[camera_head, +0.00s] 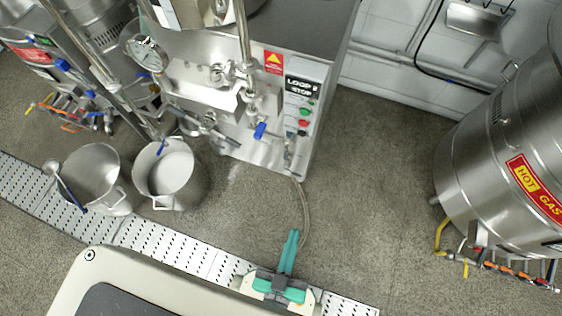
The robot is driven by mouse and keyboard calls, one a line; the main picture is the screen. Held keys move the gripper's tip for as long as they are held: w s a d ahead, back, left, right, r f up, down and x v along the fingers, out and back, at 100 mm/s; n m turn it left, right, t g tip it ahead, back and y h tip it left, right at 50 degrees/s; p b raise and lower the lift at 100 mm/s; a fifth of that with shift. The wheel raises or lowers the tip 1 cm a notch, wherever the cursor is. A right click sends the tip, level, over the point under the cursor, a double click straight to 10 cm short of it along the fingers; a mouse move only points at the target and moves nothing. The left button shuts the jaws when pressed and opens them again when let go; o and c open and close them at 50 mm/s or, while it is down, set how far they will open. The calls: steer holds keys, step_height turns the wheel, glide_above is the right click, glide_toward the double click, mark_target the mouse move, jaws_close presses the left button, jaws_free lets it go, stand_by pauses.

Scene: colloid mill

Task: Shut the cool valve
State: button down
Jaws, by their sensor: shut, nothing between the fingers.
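The colloid mill (225,95) stands at the upper middle, a steel machine with pipes and valves on its front. A valve with a blue handle (260,130) sits low on its front, left of the button panel. Another small blue handle (160,147) shows over the right-hand pot. No label reading "cool" is legible, so I cannot tell which one is the cool valve. My gripper (293,233) is at the bottom middle, above the floor. Its teal fingers are together and empty, pointing toward the mill and well short of it.
Two steel pots (163,173) (92,178) stand on the floor left of the mill. A perforated drain strip (140,238) crosses the floor. A hot gas vessel (505,170) stands at the right. A hose (305,215) runs along the floor. Bare floor (375,190) lies right of the mill.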

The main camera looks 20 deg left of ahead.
mark_target(286, 157)
steer(key=w+a+f+n+y, duration=0.1)
steer(key=w+a+f+n, duration=0.2)
steer(key=f, duration=0.4)
steer(key=w+a+f+n+t+y, duration=0.1)
steer(key=w+f+n, duration=0.25)
steer(key=f, duration=0.35)
steer(key=w+a+f+n, duration=0.3)
steer(key=w+f, duration=0.1)
steer(key=f, duration=0.2)
steer(key=w+a+f+n+y, duration=0.1)
steer(key=w+a+f+n, duration=0.3)
steer(key=w+f+n, duration=0.1)
steer(key=w+a+f+n+y, duration=0.1)
steer(key=w+a+f+n, duration=0.3)
steer(key=w, duration=0.4)
steer(key=shift+w+a+f+n+t+y, duration=0.2)
steer(key=shift+a+f+n+t+y, duration=0.1)
steer(key=shift+f+n, duration=0.3)
steer(key=shift+w, duration=0.1)
steer(key=w+d, duration=0.1)
steer(key=w, duration=0.8)
steer(key=shift+w, duration=0.1)
